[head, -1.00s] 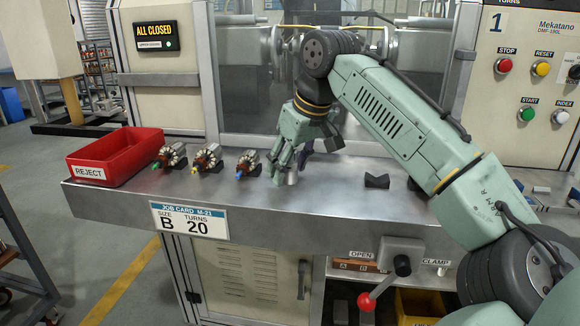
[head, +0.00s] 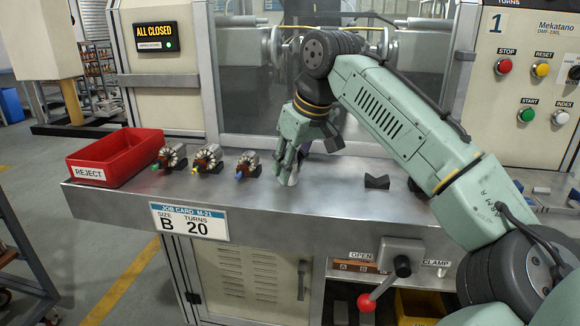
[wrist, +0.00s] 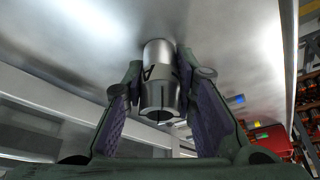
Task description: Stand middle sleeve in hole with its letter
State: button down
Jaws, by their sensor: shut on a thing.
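My gripper (head: 287,168) is low over the middle of the steel bench, fingers pointing down. It is shut on a silver metal sleeve (wrist: 158,85), whose lower part shows as a small pale piece below the fingers (head: 291,180). In the wrist view the sleeve stands between the two pads, with a dark letter that looks like A on its side and slots at its near end. I cannot tell whether its far end touches the bench. Under the bench a wooden strip (head: 358,266) carries letters, A and B readable; its holes are hidden.
A red reject bin (head: 115,158) and several wound armatures (head: 207,158) stand on the bench to the left. A dark V-shaped block (head: 377,182) sits right of my gripper. A red-knobbed lever (head: 366,302) projects at the front, below the bench edge. My arm covers the right part.

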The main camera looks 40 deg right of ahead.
jog(key=shift+r, duration=0.15)
jog(key=shift+r, duration=0.25)
notch_tip(320, 180, up, 3)
jog(key=shift+a+f+b, duration=0.1)
jog(key=shift+f+b, duration=0.05)
jog(key=shift+b, duration=0.3)
jog(key=s+a+b, duration=0.2)
jog(key=s+a, duration=0.2)
jog(key=a, duration=0.3)
jog(key=s+a+r+b, duration=0.1)
jog(key=s+a+b, duration=0.1)
jog(key=a, duration=0.4)
jog(key=shift+s+a+r, duration=0.25)
jog(key=shift+s+a, duration=0.15)
jog(key=shift+s, duration=0.45)
jog(key=shift+s, duration=0.1)
